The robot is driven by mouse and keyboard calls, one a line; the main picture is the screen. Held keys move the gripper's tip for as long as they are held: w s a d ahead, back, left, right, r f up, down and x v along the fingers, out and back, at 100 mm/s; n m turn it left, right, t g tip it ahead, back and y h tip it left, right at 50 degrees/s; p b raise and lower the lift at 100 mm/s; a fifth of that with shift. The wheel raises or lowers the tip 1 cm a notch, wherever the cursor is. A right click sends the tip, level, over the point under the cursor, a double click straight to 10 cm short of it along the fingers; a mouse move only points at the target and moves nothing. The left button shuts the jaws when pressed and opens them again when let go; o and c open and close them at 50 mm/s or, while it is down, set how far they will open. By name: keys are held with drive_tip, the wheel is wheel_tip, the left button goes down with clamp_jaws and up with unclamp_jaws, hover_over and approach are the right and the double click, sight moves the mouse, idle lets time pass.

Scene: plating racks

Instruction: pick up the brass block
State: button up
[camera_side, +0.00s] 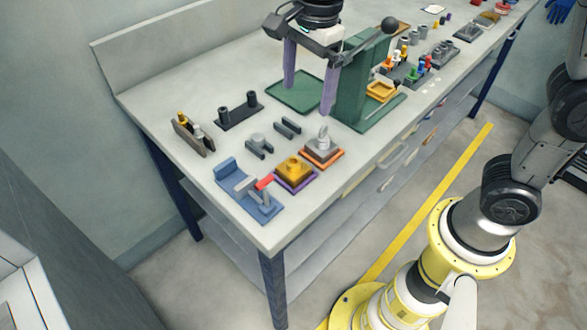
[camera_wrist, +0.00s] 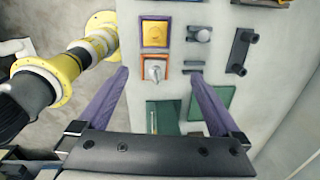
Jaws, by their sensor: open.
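The brass block (camera_side: 294,167), golden with a small raised top, sits on a purple-edged plate near the front edge of the bench. In the wrist view the brass block (camera_wrist: 155,35) lies beyond my fingertips, near the top. My gripper (camera_side: 308,100) has two purple fingers spread wide, with nothing held. It hangs above the bench, beside the green press. In the wrist view my gripper (camera_wrist: 160,74) frames a grey block with a silver knob (camera_wrist: 154,70) on an orange-edged plate. Nothing hides the brass block.
The grey knobbed block (camera_side: 323,150) stands right beside the brass block. A blue fixture with a red-tipped lever (camera_side: 240,188) is on its other side. A green press (camera_side: 362,85), green tray (camera_side: 297,92), dark two-post rack (camera_side: 238,112) and small grey holders (camera_side: 259,143) stand nearby.

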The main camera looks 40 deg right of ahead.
wheel_tip(320, 180, down, 4)
drive_tip(key=a+g, duration=0.1)
drive_tip(key=a, duration=0.2)
hover_over(293, 162)
drive_tip(key=shift+n, duration=0.4)
drive_tip(key=f, duration=0.7)
drive_tip(key=shift+s+a+f, duration=0.15)
drive_tip(key=shift+s+f, duration=0.1)
drive_tip(key=shift+s, duration=0.05)
drive_tip(key=shift+a+f, duration=0.1)
drive_tip(key=shift+f, duration=2.75)
drive_tip(key=shift+c, duration=0.3)
drive_tip(key=shift+r, duration=0.1)
clamp_jaws()
